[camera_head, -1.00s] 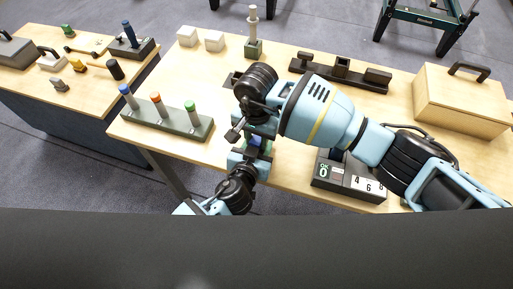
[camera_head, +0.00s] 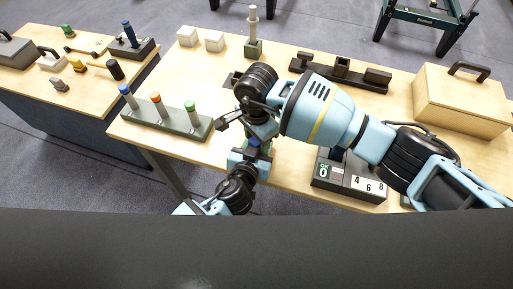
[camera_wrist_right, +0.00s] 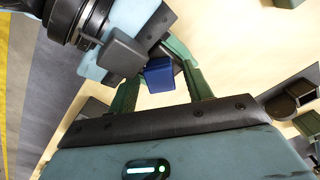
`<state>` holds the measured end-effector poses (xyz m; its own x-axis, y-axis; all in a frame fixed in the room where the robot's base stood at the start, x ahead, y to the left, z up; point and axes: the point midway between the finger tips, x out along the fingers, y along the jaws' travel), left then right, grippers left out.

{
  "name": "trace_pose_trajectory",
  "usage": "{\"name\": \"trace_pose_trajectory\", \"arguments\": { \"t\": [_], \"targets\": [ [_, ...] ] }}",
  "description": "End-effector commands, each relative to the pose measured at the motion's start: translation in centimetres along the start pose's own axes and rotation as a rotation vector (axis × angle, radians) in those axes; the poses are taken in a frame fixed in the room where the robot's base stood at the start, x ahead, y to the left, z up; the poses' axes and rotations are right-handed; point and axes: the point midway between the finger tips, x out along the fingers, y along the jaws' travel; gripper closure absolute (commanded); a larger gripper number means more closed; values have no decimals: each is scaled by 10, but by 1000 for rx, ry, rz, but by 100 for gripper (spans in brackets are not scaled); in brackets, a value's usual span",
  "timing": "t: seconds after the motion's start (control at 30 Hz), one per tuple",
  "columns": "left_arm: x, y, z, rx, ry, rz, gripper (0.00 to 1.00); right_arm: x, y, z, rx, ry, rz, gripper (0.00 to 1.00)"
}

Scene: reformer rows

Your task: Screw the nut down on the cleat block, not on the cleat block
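A blue block-shaped piece (camera_wrist_right: 159,74), perhaps the nut, shows between the two green fingers of my right gripper (camera_wrist_right: 160,82) in the right wrist view. Whether the fingers press on it is unclear. My right gripper (camera_head: 256,138) points down near the table's front edge in the head view, with a bit of blue below it. My left gripper (camera_head: 249,158) meets it from the front and below. Its dark parts (camera_wrist_right: 122,54) reach in from the upper left in the wrist view. What it holds is hidden. I cannot make out the cleat block.
A green rack (camera_head: 170,122) with blue, orange and green-topped posts stands left. A wooden box (camera_head: 460,103) and a numbered dark box (camera_head: 347,180) are right.

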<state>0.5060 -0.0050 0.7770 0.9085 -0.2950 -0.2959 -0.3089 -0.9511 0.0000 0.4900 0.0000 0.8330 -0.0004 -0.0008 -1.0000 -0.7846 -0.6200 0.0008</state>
Motion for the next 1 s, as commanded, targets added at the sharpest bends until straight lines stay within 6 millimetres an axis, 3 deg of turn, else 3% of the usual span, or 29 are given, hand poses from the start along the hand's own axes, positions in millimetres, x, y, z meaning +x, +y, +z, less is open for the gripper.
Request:
{"name": "trace_pose_trajectory", "arguments": {
  "t": [0.27,0.63,0.87,0.93,1.0],
  "targets": [
    [0,0,0,0,0,0,100,-5,0,0,-1,0,-1,50],
    [0,0,0,0,0,0,100,-44,0,0,-2,1,-1,50],
    [0,0,0,0,0,0,100,-45,0,0,-1,0,1,50],
    [0,0,0,0,0,0,100,-45,0,0,-2,0,0,43],
    [0,0,0,0,0,0,100,-46,0,0,-18,0,0,43]
  ]
}}
